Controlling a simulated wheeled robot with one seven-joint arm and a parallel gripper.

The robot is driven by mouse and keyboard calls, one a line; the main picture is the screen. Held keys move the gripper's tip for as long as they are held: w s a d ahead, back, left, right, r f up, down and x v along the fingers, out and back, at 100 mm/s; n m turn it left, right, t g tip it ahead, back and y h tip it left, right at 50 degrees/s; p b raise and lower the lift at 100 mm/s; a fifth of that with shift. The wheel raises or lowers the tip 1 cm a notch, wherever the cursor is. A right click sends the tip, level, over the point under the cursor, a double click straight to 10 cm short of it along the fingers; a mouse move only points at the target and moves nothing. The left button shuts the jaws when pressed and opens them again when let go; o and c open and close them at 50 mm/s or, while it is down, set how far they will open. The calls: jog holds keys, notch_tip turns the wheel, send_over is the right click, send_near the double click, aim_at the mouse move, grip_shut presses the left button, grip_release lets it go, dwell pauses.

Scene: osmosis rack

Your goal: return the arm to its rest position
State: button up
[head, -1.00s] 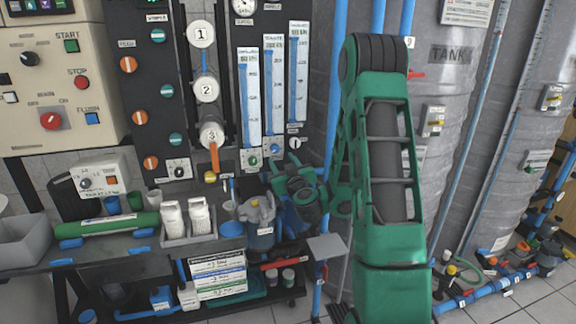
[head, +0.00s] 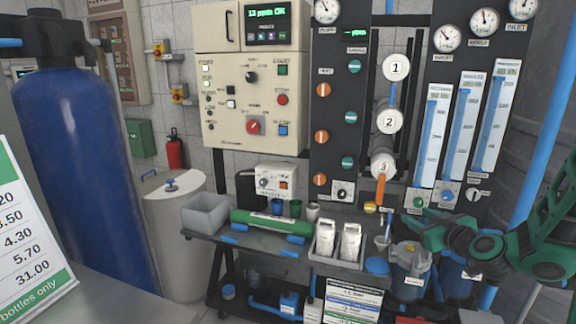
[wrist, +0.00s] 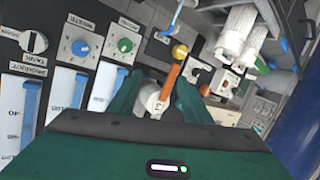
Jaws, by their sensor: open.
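My green arm (head: 550,235) reaches in from the right edge of the head view, bent. My gripper (head: 412,232) shows at its end, fingers toward the left, in front of the bench and below the blue gauges. In the wrist view my gripper (wrist: 158,98) is open, its two green fingers apart. The white valve numbered 3 (wrist: 152,100) with its orange handle (wrist: 172,78) appears between the fingers there, beyond them. In the head view that handle (head: 381,190) hangs down, left of my gripper and apart from it. I see nothing held.
The bench (head: 262,240) carries a grey bin (head: 207,213), a green cylinder (head: 270,222) and two white bottles in a tray (head: 325,262). A blue tank (head: 85,180) stands left. A grey-topped surface with a price sign (head: 20,240) is at the near left.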

jog(key=s+d+m+g, duration=0.1)
jog(key=s+m+g, duration=0.4)
jog(key=s, duration=1.5)
jog(key=s+d+f+m+g+h, duration=0.1)
jog(key=s+m+g, duration=0.4)
jog(key=s, duration=1.5)
jog(key=g, duration=0.5)
jog(key=shift+d, duration=0.35)
jog(key=shift+w+f, duration=0.1)
jog(key=shift+w+f+h, duration=0.2)
jog(key=shift+w+h, duration=0.1)
jog(key=shift+w, duration=0.2)
